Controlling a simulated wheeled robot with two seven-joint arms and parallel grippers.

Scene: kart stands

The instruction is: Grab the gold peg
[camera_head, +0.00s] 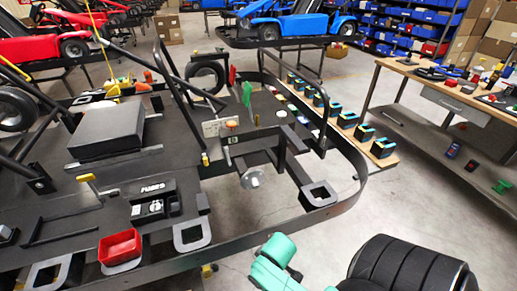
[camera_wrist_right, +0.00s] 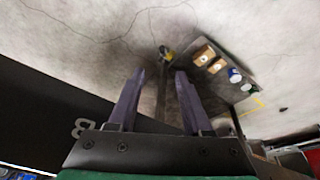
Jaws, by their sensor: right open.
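Several small gold or yellow pieces show on the black kart frame in the head view. One gold peg (camera_head: 205,159) stands near the middle of the frame, a gold-topped piece (camera_head: 85,178) is on the left, and another yellow piece (camera_head: 207,269) is low at the frame's front edge. I cannot tell which is the task's peg. In the right wrist view my right gripper (camera_wrist_right: 157,88) is open and empty. A small gold-yellow piece (camera_wrist_right: 167,53) shows beyond its fingertips, apart from them. My left gripper is not in view.
A red bin (camera_head: 120,246) sits at the frame's front left. A black box (camera_head: 108,132) is farther back. Black-and-teal blocks (camera_head: 383,147) line a wooden board. A workbench (camera_head: 440,80) stands at right. A shelf with boxes (camera_wrist_right: 205,55) shows in the wrist view.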

